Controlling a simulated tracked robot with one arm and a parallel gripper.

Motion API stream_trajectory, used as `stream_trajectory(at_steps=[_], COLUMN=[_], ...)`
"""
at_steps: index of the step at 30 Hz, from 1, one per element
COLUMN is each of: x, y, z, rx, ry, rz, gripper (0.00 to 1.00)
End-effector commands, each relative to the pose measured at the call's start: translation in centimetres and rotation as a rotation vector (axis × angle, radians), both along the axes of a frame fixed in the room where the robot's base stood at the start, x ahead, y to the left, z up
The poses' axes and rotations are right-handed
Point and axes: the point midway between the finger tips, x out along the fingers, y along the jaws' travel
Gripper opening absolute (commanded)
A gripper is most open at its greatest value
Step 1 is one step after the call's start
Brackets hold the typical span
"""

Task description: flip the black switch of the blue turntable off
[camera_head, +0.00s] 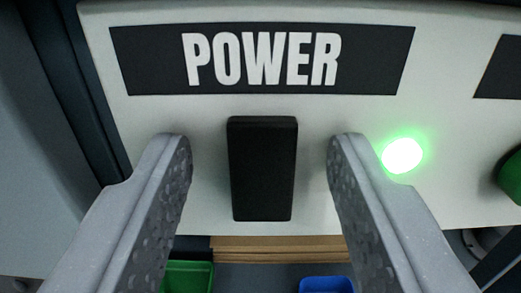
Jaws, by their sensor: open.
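The black switch (262,170) is an upright rectangular block on a white panel (215,111), below a black label (262,60) that reads POWER. My gripper (260,160) is open, with one grey finger to the left of the switch and one to the right. Gaps show between the switch and both fingers. A green light (402,155) glows on the panel to the right of the right finger. The blue turntable is not recognisable in this view.
A green round part (512,180) and a second dark label (502,70) are cut off at the right edge. Below the panel are brown board edges (270,249), a green bin (188,276) and a blue bin (327,285).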

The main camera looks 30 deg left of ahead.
Motion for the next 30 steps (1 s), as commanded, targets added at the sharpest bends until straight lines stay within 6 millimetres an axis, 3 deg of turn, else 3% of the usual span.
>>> stream_trajectory(at_steps=[6, 10, 11, 19, 30], x=[0.0, 0.0, 0.0, 0.0, -0.2], y=[0.0, 0.0, 0.0, 0.0, 0.0], z=[0.0, 0.0, 0.0, -0.3, -1.0], rx=[0.000, 0.000, -0.001, 0.013, 0.120], ry=[0.000, 0.000, -0.001, -0.020, -0.175], rz=[0.000, 0.000, 0.001, 0.001, 0.003], gripper=[0.41, 0.05, 0.00, 0.00, 0.00])
